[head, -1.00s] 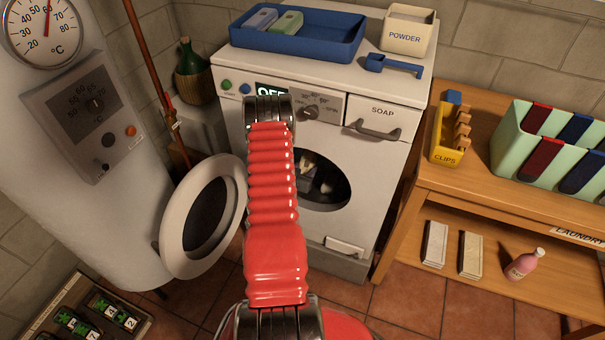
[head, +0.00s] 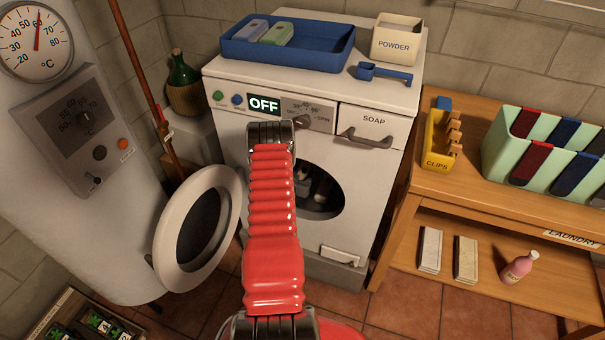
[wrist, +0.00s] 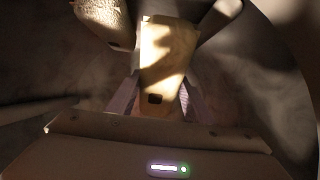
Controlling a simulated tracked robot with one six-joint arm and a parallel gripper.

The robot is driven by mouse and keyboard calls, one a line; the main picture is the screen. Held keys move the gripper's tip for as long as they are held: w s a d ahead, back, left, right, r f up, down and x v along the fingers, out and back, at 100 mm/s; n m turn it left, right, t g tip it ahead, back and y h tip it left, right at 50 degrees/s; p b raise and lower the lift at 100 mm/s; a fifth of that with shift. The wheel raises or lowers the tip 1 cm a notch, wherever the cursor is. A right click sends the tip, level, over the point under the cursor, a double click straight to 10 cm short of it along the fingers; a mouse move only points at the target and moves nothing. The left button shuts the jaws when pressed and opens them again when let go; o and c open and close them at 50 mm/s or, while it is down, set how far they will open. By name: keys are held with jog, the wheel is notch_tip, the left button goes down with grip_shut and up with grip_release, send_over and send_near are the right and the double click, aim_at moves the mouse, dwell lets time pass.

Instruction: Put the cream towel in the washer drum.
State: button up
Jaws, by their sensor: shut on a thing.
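The white washer (head: 372,185) stands in the middle of the head view with its round door (head: 172,245) swung open to the left. My red arm crosses in front of its drum opening (head: 338,205) and hides the left part. Pale and dark shapes show in the opening, too dim to tell apart. In the wrist view my gripper (wrist: 160,95) is inside the dark drum (wrist: 60,75), shut on the cream towel (wrist: 168,45), which hangs lit between the two fingers. A pale rough-surfaced thing (wrist: 103,18) shows at upper left; I cannot tell what it is.
A blue tray (head: 235,50), a powder box (head: 397,40) and a blue scoop (head: 385,72) sit on the washer. A grey boiler (head: 100,215) stands left. A wooden bench (head: 450,190) with a yellow clips box (head: 437,150) stands right. Tiled floor shows in front.

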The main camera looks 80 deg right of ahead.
jog(key=shift+f, duration=0.25)
jog(key=o, duration=1.3)
jog(key=shift+c, duration=0.2)
jog(key=shift+a, duration=0.15)
jog(key=v, duration=1.3)
jog(key=shift+a, duration=0.25)
jog(key=shift+r, duration=0.1)
jog(key=shift+w, duration=0.1)
